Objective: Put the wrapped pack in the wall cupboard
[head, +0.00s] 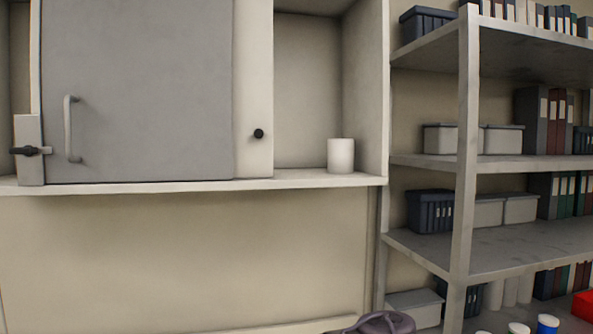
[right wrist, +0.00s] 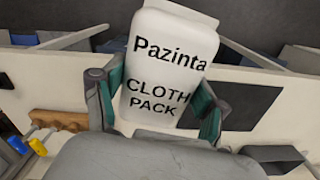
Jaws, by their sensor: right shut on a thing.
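The wrapped pack (right wrist: 165,65) is a white packet lettered "Pazinta CLOTH PACK". In the right wrist view it stands between the green-padded fingers of my right gripper (right wrist: 160,97), which is shut on it. The wall cupboard (head: 330,181) fills the upper left of the head view. A grey door (head: 150,90) with a bar handle covers its middle. A pale panel (head: 255,80) with a black knob is right of the door. The bay at the cupboard's right end is open at the front. Neither gripper nor the pack shows in the head view.
A white cylinder (head: 341,155) stands at the right of the open bay; the bay floor left of it is clear. A grey shelving rack (head: 466,140) with boxes and binders stands right of the cupboard. A dark latch (head: 30,151) sits left of the door.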

